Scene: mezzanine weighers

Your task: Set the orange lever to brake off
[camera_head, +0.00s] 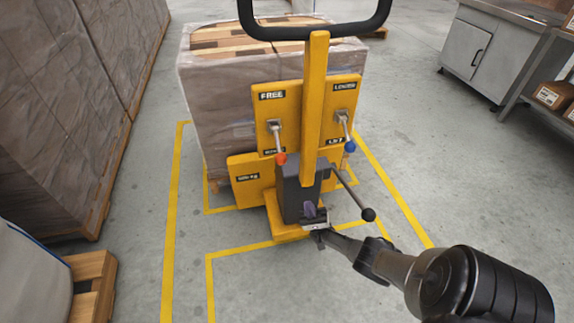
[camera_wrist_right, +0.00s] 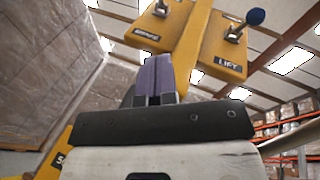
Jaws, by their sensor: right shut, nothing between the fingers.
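The orange lever (camera_head: 281,158) is on the left yellow panel of the pallet truck. Its grey stem hangs down from the pivot, with the orange knob at the low end by a partly covered lower label. The label above the pivot reads FREE (camera_head: 271,95). My right gripper (camera_head: 314,211) is below and to the right of the knob, in front of the truck's dark lower housing, apart from the lever. Its purple fingers (camera_wrist_right: 158,76) are shut and empty in the wrist view. My left gripper is not in view.
A blue-knobbed lever (camera_head: 350,146) hangs on the right panel, between labels LOWER and LIFT. The yellow mast (camera_head: 315,110) stands between the levers. A black-knobbed rod (camera_head: 368,214) sticks out near my right gripper. A wrapped pallet load (camera_head: 215,110) stands behind.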

